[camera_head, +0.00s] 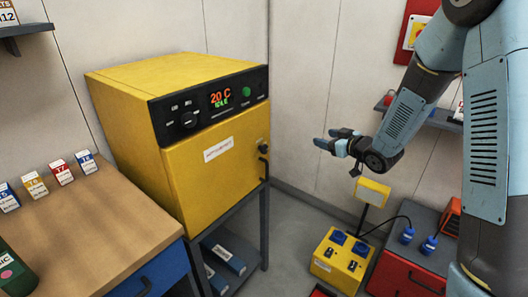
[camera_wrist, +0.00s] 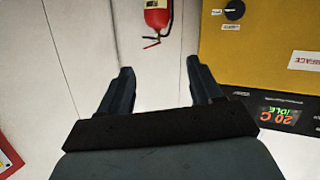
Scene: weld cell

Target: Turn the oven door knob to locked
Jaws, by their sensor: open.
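The yellow oven (camera_head: 215,168) stands on a dark frame with its door shut. Its black door knob (camera_head: 263,148) is on the right side of the door, above a dark bar handle (camera_head: 264,169). In the wrist view, where the oven shows upside down, the knob (camera_wrist: 235,10) is at the top right, with small labels beside and below it. Its light mark is too small to tell the setting surely. My gripper (camera_head: 326,138) is open and empty, right of the knob and apart from it. Both fingers (camera_wrist: 159,66) show in the wrist view with nothing between them.
The oven panel display (camera_head: 220,98) reads 20 C and IDLE. A wooden bench (camera_head: 95,230) with several labelled boxes is at left. A yellow socket box (camera_head: 340,258) and red cabinet (camera_head: 405,275) stand below my arm. A fire extinguisher (camera_wrist: 157,15) shows beyond my fingers.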

